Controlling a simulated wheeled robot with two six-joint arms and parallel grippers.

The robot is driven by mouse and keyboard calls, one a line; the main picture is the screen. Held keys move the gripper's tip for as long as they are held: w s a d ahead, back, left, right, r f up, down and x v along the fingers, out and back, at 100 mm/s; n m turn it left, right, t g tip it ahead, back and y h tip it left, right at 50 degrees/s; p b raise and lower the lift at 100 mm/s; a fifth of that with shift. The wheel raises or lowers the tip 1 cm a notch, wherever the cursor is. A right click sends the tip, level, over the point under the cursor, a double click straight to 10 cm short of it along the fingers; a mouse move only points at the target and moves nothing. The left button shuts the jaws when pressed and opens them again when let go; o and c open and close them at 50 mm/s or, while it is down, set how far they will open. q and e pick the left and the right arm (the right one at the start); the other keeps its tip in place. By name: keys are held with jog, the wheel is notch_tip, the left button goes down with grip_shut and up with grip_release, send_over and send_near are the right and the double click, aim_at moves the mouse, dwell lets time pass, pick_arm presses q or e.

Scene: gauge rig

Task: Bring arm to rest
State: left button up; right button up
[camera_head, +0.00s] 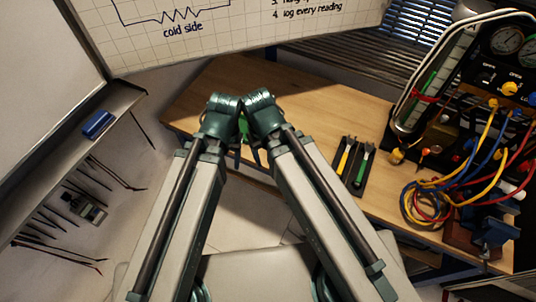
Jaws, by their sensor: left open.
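My two arms rise from the bottom edge, and their teal joints meet close together above the near edge of the wooden table (300,110). My left gripper (246,146) shows only as a small dark and green part in the narrow gap between the arms. It is open, and I see nothing held in it. Most of it is hidden behind the arm links. I cannot make out my right gripper.
On the table, a dark tray (346,188) holds tools with yellow and green handles. At right stand a gauge rig (505,70) and coiled coloured hoses (425,203). A whiteboard (230,30) stands behind. A blue eraser (98,125) lies on the left ledge.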

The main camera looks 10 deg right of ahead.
notch_tip(320, 180, down, 4)
jog(key=b, duration=0.3)
jog(key=shift+r+b, duration=0.2)
jog(key=shift+b, duration=0.1)
dwell(0.7)
